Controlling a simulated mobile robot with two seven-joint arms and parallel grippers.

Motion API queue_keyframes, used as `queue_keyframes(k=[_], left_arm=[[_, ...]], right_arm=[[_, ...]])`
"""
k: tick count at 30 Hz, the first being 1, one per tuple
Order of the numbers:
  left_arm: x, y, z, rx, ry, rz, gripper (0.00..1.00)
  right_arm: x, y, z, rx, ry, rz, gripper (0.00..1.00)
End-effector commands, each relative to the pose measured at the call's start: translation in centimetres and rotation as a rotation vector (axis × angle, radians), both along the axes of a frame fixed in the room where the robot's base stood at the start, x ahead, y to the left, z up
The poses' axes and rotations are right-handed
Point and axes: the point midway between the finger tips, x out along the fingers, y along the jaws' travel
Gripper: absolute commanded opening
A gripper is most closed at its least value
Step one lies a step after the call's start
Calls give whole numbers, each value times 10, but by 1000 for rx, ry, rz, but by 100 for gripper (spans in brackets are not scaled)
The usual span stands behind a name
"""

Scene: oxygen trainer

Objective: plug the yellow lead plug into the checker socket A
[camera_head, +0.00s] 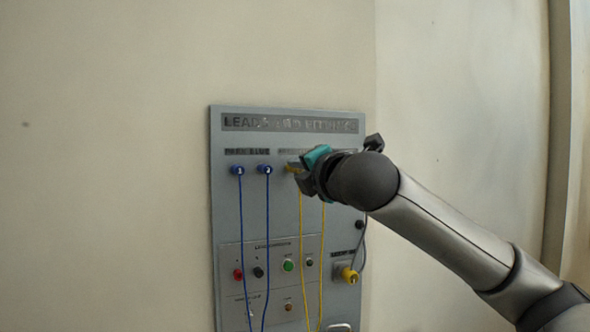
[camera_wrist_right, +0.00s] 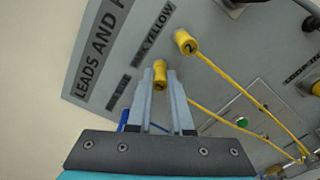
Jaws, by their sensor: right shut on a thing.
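A yellow lead plug (camera_wrist_right: 160,72) is between the two fingers of my right gripper (camera_wrist_right: 161,88) in the right wrist view. The gripper is shut on it, at the upper row of the grey panel. In the head view my right gripper (camera_head: 298,176) hides most of this plug. A second yellow plug (camera_wrist_right: 186,42), marked 2, sits beside it in the row. On the lower panel, a red socket (camera_head: 238,274) is left of a black one (camera_head: 258,272); the small letters above them are too blurred to read, so which is A is unclear. My left gripper is not in view.
The grey panel (camera_head: 225,210) hangs on a plain wall. Two blue plugs (camera_head: 237,170) (camera_head: 265,169) with hanging leads are at upper left. Yellow leads (camera_head: 322,260) hang down past a green button (camera_head: 288,265). A yellow plug (camera_head: 349,275) with a grey cable is at lower right.

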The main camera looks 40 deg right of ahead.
Motion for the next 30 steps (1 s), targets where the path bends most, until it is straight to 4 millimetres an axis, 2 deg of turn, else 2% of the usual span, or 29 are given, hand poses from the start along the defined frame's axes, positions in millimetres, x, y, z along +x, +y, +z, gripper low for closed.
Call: queue_keyframes(k=[30], left_arm=[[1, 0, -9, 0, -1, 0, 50]], right_arm=[[-39, 12, -1, -1, 1, 0, 0]])
